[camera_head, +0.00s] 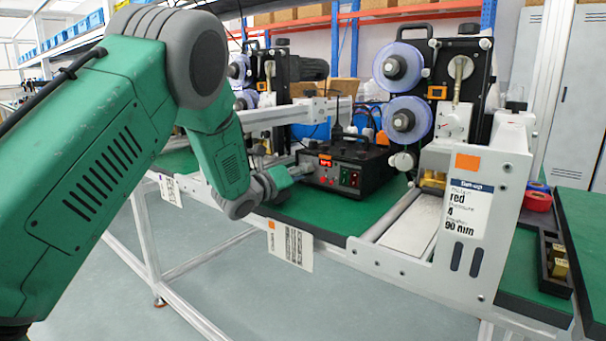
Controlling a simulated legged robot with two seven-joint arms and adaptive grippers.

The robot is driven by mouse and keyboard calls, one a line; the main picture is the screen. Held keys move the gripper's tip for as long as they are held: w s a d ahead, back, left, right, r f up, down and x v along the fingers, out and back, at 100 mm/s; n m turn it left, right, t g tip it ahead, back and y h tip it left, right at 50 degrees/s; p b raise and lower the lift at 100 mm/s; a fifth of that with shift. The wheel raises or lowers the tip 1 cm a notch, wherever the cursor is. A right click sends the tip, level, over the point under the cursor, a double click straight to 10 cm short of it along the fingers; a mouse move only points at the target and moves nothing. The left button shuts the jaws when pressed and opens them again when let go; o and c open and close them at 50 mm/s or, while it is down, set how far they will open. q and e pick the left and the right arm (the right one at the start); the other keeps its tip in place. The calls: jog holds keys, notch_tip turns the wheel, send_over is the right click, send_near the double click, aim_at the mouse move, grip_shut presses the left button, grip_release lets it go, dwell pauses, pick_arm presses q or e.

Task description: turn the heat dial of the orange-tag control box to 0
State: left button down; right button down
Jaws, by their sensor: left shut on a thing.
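The black control box (377,172) stands on the green bench top in the middle of the view. Its front panel has a small orange tag, a lit red display (326,163) and several small red and green controls. My left gripper (295,172) reaches in from the left and its tip is at the left end of that front panel. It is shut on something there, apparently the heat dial. The dial and its scale are hidden behind the gripper, so I cannot read its setting. My right gripper is not in view.
A white and black machine with purple spools (407,119) and an orange-tagged setup card (467,208) stands right of the box. A similar machine (285,75) is behind. A paper label (290,246) hangs on the bench front. Right, a dark tray (553,263) holds brass pieces.

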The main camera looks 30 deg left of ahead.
pick_arm(q)
jog(key=shift+a+f+n+p, duration=0.1)
jog(key=shift+n+p, duration=1)
jog(key=shift+n, duration=1.8)
jog(key=c, duration=1.3)
grip_release()
